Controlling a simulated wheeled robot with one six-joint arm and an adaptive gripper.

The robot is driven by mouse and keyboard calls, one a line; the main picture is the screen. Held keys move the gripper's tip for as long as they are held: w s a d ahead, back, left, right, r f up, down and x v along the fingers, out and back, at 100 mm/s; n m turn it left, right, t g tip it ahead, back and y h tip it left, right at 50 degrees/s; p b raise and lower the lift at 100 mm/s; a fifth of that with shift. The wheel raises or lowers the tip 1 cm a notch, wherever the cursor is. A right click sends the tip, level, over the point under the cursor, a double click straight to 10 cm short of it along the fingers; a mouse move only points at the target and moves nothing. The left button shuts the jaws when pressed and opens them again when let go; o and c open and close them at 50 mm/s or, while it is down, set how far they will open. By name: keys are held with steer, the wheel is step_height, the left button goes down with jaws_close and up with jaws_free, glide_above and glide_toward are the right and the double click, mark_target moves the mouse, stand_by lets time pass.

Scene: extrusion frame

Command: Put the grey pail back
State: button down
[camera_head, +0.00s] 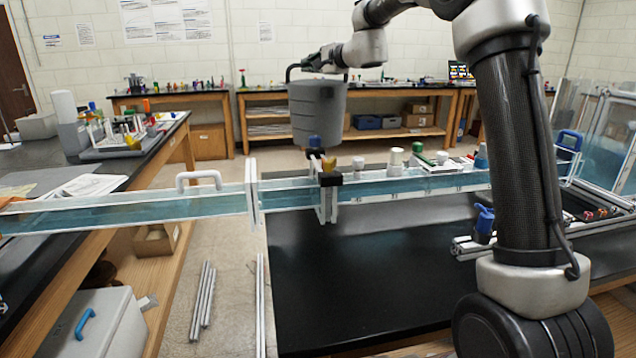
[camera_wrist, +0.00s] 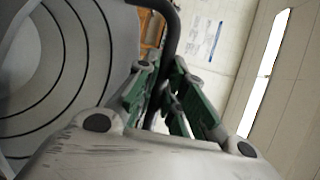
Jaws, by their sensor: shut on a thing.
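The grey pail (camera_head: 317,108) hangs upright, or nearly so, in the middle of the head view, behind the long water channel (camera_head: 400,186). My gripper (camera_head: 322,62) is at its top rim, its fingers hard to make out there. In the wrist view my gripper (camera_wrist: 165,98) is shut on the pail's dark curved handle (camera_wrist: 170,42), which runs between the green finger pads. The pail's ringed grey side (camera_wrist: 65,65) fills the left of that view. A blue knob on the channel covers part of the pail's bottom edge in the head view.
A black clamp (camera_head: 329,179) and several small bottles (camera_head: 396,160) stand along the channel. A black bench top (camera_head: 360,275) lies in front. Wooden benches (camera_head: 345,98) line the back wall. A side bench (camera_head: 70,160) with a rack stands left.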

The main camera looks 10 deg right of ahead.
mark_target(330, 115)
steer(key=f, duration=1.5)
steer(key=shift+w+d+f, duration=0.15)
steer(key=shift+d+f, duration=0.05)
steer(key=shift+f, duration=0.15)
steer(key=c, duration=1.5)
jaws_free()
steer(key=shift+h, duration=0.3)
steer(key=shift+d, duration=0.1)
steer(key=v, duration=1.2)
